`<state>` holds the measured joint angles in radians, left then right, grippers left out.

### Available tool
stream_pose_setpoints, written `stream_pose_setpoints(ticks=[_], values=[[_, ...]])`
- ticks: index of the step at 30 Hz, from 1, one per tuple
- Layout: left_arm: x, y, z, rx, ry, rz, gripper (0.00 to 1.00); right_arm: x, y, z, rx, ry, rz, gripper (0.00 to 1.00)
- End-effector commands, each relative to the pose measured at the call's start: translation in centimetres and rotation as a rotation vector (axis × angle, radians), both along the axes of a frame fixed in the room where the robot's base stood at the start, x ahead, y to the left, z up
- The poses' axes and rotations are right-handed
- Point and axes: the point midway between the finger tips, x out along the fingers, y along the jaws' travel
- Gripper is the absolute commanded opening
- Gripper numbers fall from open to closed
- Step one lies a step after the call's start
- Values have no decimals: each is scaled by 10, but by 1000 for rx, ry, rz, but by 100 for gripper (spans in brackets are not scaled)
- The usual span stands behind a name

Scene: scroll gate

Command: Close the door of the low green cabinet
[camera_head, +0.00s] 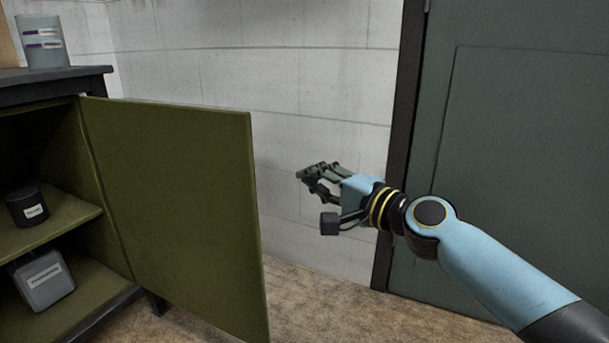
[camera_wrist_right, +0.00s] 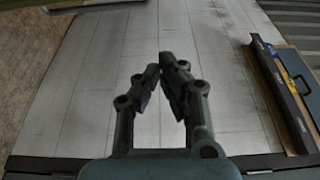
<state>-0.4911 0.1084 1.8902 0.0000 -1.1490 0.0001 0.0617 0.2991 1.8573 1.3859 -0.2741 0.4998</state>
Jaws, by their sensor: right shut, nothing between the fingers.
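The low green cabinet (camera_head: 95,232) stands at the left in the head view, with a dark top. Its green door (camera_head: 185,200) hangs wide open, swung out toward the right, so the shelves inside show. My right gripper (camera_head: 303,177) is to the right of the door's free edge, apart from it, in front of the white wall. Its fingers are shut and empty, and in the right wrist view the fingertips (camera_wrist_right: 167,68) come together with nothing between them. My left gripper is not in view.
A dark green room door (camera_head: 520,150) is at the right. Brown floor (camera_head: 330,305) is clear below my gripper.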

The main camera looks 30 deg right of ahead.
Motion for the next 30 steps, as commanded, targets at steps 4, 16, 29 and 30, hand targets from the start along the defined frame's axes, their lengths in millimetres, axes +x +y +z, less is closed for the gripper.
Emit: stream_pose_setpoints(ticks=[4,16,29,30], values=[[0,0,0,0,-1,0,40,28,10,1,4,-3,-1,0],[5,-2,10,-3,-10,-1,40,69,45,0,3,2,2,0],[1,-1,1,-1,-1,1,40,56,60,0,0,1,2,0],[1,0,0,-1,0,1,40,56,60,0,0,1,2,0]])
